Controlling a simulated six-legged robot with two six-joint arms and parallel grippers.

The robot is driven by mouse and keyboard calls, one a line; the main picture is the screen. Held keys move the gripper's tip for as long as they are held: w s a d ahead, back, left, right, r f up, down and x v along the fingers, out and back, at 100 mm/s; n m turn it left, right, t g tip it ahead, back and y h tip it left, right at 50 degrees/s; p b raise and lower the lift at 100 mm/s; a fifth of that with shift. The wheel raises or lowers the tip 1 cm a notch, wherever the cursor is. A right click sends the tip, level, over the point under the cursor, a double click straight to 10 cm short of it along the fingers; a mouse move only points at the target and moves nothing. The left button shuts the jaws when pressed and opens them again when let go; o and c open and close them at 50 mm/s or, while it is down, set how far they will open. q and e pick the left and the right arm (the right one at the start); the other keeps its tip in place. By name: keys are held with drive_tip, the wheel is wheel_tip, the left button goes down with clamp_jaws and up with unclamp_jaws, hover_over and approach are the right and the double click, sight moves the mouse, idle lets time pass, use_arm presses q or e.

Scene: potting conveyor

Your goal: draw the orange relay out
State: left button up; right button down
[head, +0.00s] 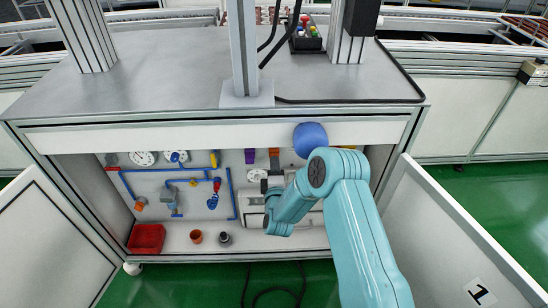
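The orange relay (274,153) shows as a small orange block high on the back wall of the open cabinet, just under the worktop's front beam. A purple block (250,156) sits to its left. My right arm comes in from the lower right and bends down into the cabinet. My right gripper (270,183) is small and dark, just below the orange block and partly covered by the arm. I cannot tell whether it touches the block or how far its fingers are apart. My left gripper is not in view.
Blue pipes (170,172) with valves cover the back panel at left. A red bin (147,239), an orange cup (196,237) and a dark fitting (224,239) stand on the cabinet floor. A blue rounded thing (311,139) is by my elbow. Open doors flank the cabinet.

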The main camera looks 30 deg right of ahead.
idle(0.4)
drive_tip(key=v, duration=0.3)
drive_tip(key=shift+p, duration=0.35)
drive_tip(key=shift+s, duration=0.1)
idle(0.5)
drive_tip(key=shift+v, duration=1.4)
